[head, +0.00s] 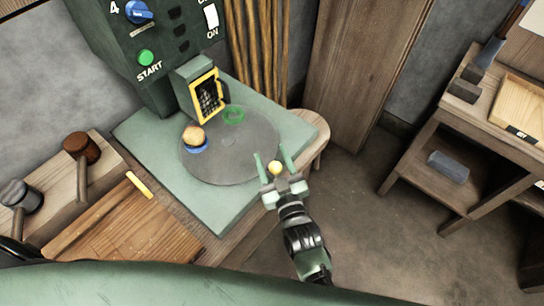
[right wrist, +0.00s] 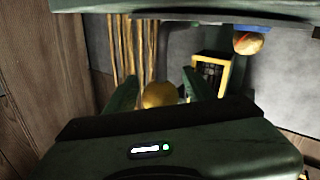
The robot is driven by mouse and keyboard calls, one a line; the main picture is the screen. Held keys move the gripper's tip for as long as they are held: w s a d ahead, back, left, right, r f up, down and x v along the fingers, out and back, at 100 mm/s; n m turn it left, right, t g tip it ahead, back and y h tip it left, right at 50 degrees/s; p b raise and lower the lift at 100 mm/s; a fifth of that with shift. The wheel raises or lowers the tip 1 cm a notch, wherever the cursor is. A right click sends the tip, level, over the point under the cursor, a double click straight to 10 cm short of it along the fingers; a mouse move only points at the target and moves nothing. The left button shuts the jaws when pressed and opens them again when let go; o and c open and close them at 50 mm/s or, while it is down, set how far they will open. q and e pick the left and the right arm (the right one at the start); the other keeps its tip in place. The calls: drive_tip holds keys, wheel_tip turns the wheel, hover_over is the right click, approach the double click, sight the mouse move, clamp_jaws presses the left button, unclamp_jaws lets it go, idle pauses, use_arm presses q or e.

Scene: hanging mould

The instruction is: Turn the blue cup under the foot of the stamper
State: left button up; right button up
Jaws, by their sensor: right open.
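The blue cup (head: 198,149) sits on the left part of a round grey turntable (head: 225,170), with a tan lump (head: 193,134) on top. Both show upside down at the top right of the right wrist view, the cup there (right wrist: 250,27) partly cut off. The stamper (head: 190,75) stands behind the turntable; its yellow-framed part (head: 205,97) is behind the cup, not above it. My right gripper (head: 270,154) is open at the turntable's right rim, apart from the cup. A yellow ball (head: 275,168) shows between its fingers; I cannot tell whether it is part of the gripper. My left gripper is out of view.
A green ring (head: 234,115) lies at the back of the turntable. The stamper has a green START button (head: 146,57) and a blue knob (head: 138,12). Mallets (head: 82,148) and a yellow stick (head: 139,184) lie left. A wooden shelf unit (head: 430,165) stands right, across open floor.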

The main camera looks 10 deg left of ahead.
sight(278, 173)
drive_tip(key=v, duration=0.7)
drive_tip(key=shift+s+d+b, duration=0.1)
drive_tip(key=shift+s+b, duration=0.2)
drive_tip(key=shift+s, duration=0.05)
